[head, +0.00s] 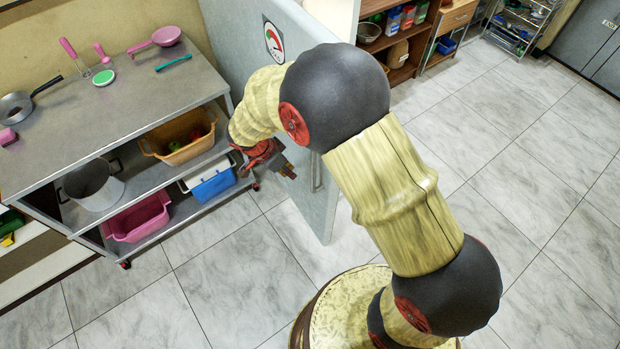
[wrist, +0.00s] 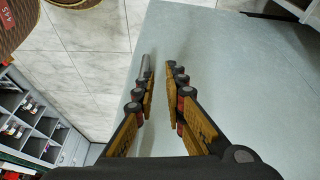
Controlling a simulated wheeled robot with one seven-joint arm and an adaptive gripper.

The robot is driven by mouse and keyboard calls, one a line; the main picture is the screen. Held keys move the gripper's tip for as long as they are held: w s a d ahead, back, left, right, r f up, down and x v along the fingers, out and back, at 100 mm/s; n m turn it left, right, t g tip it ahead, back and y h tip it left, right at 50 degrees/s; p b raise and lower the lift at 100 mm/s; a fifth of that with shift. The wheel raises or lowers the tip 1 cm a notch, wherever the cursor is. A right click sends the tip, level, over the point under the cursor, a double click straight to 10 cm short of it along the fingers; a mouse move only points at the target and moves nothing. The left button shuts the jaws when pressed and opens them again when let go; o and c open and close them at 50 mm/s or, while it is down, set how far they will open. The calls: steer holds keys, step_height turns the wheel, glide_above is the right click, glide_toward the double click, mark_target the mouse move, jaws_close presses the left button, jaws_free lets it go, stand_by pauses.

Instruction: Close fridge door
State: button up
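The fridge door (head: 237,50) is a pale grey panel standing out into the room, with a round gauge-like sticker near its top. A slim upright handle (head: 317,172) shows near its free edge. My arm hides much of the door in the head view. My gripper (head: 285,168) is low beside the door's left side, close to its free edge. In the wrist view the door (wrist: 235,80) fills the right half. There my gripper (wrist: 160,70) has its fingers apart, with nothing between them. A grey bar shows by the left fingertip. I cannot tell whether the fingers touch the door.
A metal table (head: 110,105) with shelves stands left of the door, holding a pot (head: 92,184), a pink tub (head: 138,218) and a tan bin (head: 180,150). Wooden shelves (head: 405,62) stand behind. Tiled floor (head: 545,200) is clear at right.

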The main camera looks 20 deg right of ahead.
steer(key=shift+w+d+f+m, duration=0.1)
steer(key=shift+m, duration=0.7)
jaws_close()
steer(key=w+d+f+b, duration=0.1)
steer(key=d+f+b, duration=0.1)
steer(key=d+f, duration=0.5)
steer(key=shift+w+d+f+b, duration=0.2)
steer(key=shift+w+f+b, duration=0.15)
steer(key=shift+f, duration=0.7)
steer(key=shift+d, duration=0.1)
